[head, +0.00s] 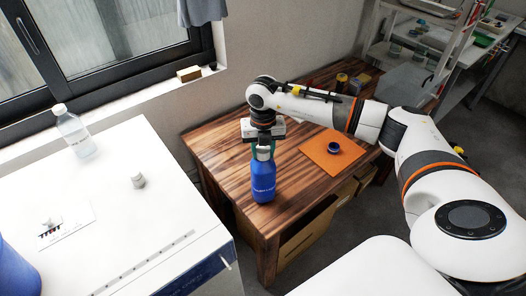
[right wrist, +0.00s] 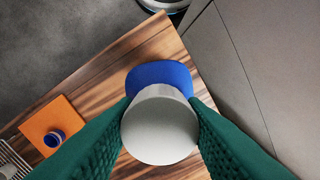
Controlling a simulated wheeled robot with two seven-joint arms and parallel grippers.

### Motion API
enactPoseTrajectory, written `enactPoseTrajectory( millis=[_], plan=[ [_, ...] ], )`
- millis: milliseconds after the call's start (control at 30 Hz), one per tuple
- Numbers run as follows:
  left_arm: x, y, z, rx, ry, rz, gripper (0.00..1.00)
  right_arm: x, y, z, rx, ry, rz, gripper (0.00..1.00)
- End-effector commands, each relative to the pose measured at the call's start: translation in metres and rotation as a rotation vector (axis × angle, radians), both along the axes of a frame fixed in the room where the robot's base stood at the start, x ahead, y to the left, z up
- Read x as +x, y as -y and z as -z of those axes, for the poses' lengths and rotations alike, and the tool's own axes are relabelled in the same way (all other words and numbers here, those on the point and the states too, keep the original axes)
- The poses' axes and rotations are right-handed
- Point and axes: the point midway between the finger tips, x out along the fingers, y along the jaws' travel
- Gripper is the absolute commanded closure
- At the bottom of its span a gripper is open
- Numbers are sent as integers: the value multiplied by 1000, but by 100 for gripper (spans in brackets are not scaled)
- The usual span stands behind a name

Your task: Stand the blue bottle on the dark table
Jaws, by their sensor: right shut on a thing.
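The blue bottle (head: 264,181) has a grey cap and is upright at the near left part of the dark wooden table (head: 220,148). My right gripper (head: 263,145) points down and is shut on the bottle's top. In the right wrist view, the green fingers press on both sides of the bottle's grey cap (right wrist: 160,128), and the blue shoulder (right wrist: 160,74) shows behind it. I cannot tell whether the bottle's base touches the table. My left gripper is not in view.
An orange mat (head: 318,160) with a small blue round container (head: 333,148) lies right of the bottle. A white cabinet (head: 150,215) stands to the left, with a clear bottle (head: 75,132) on it. Small items sit at the table's back.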

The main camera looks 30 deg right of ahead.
Motion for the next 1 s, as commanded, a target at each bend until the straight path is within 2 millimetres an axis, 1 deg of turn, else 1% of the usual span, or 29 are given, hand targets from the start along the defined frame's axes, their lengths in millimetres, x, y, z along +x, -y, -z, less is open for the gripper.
enactPoseTrajectory(
  millis=[33, 133, 500, 533, 633, 867, 967, 1000],
  plan=[
    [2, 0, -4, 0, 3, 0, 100, 1, 0, 4, 0, 1, 1, 100],
    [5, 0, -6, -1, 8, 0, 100, 1, 0, 12, 0, 4, 1, 100],
    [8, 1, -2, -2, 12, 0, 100, 1, 0, 17, 0, 4, 1, 100],
    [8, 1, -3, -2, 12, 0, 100, 0, 0, 17, 0, 2, 1, 58],
    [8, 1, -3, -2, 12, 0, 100, 0, 0, 17, -1, 2, 1, 41],
    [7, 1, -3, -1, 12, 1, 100, 0, 0, 17, -1, 2, 1, 41],
    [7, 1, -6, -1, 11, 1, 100, 0, 0, 14, 0, 2, 1, 41],
    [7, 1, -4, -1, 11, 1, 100, 1, 0, 12, 0, 3, 0, 41]
  ],
)
